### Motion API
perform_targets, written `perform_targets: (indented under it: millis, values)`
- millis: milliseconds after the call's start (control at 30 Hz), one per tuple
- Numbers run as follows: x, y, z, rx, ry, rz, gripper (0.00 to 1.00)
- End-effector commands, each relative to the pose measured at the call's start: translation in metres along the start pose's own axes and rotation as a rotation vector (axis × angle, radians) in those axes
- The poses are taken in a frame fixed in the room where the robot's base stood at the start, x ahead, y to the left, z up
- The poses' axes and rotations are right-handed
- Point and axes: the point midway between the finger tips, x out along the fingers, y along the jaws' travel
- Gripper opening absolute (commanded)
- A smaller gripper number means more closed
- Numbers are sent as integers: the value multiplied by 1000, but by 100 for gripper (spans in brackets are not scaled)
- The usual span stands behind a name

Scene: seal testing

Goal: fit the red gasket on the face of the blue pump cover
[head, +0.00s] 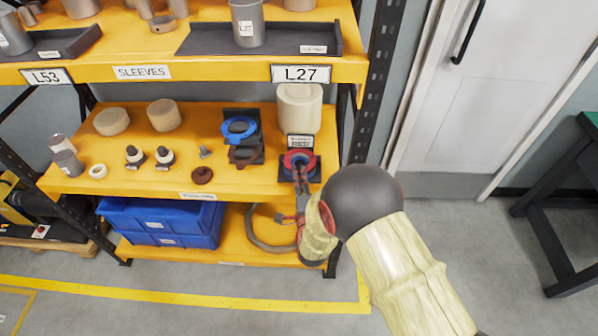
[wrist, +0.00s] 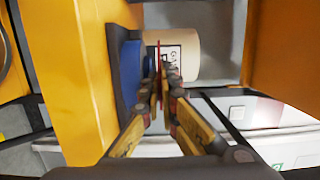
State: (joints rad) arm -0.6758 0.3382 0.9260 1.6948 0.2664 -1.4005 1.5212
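The red gasket (head: 299,155) is at the right end of the middle shelf, in front of the blue pump cover, whose blue shows in and around the ring. In the wrist view the gasket (wrist: 158,60) is a thin upright red edge between my fingertips. My gripper (wrist: 160,92) is shut on it; it also shows in the head view (head: 300,174). The blue pump cover (wrist: 130,68) stands against a dark plate, left of the gasket in the wrist view. The gasket looks close to the cover and roughly parallel to its face; I cannot tell whether they touch.
A cream container (head: 299,108) with a label stands behind the cover. Another blue ring-shaped part (head: 238,127) sits on a dark stand to the left. A shelf post (head: 370,100) is close on the right. The upper shelf (head: 150,72) overhangs the back.

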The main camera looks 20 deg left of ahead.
Motion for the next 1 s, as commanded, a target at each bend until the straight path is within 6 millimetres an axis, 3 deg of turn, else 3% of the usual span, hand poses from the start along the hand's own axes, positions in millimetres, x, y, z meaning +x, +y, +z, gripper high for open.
perform_targets:
  millis: [1000]
  values:
    - [0, 4, 0, 0, 0, -1, 0]
